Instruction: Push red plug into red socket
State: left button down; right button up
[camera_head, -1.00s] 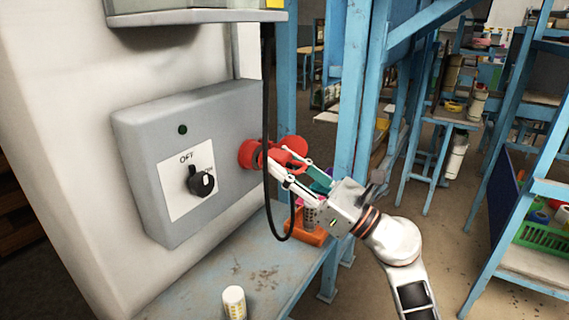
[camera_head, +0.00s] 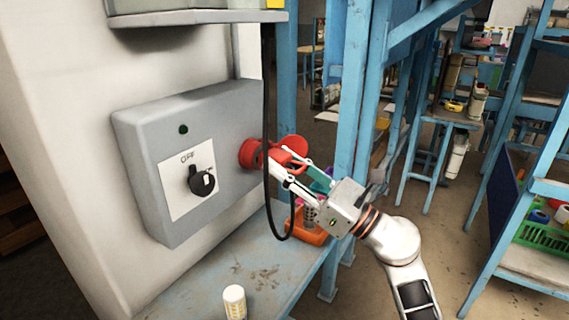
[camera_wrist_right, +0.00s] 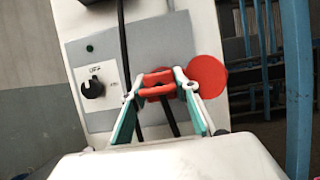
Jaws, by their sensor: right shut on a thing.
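The red socket (camera_head: 250,153) sticks out from the right side of a grey switch box (camera_head: 140,138), with its round red lid (camera_head: 294,144) swung open to the right. The lid also shows in the wrist view (camera_wrist_right: 208,77). My right gripper (camera_head: 285,164) is shut on the red plug (camera_wrist_right: 157,79), which is held between its fingertips at the socket's mouth. Fingers and cable partly hide the join, so I cannot tell how deep the plug sits. A black cable (camera_head: 267,90) hangs in front and loops up to the plug. My left gripper is not in view.
The box has a black OFF knob (camera_head: 203,183) and a dark round lamp. Below is a blue worn bench (camera_head: 265,265) with a white-yellow cup (camera_head: 234,302) and an orange tray (camera_head: 312,236). A blue post (camera_head: 352,90) stands just behind the gripper.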

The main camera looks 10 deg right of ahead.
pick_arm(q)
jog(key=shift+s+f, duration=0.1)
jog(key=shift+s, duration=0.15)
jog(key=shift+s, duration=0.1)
pick_arm(e)
jog(key=shift+w+a, duration=0.25)
jog(key=shift+w, duration=0.05)
jog(key=o, duration=1.1)
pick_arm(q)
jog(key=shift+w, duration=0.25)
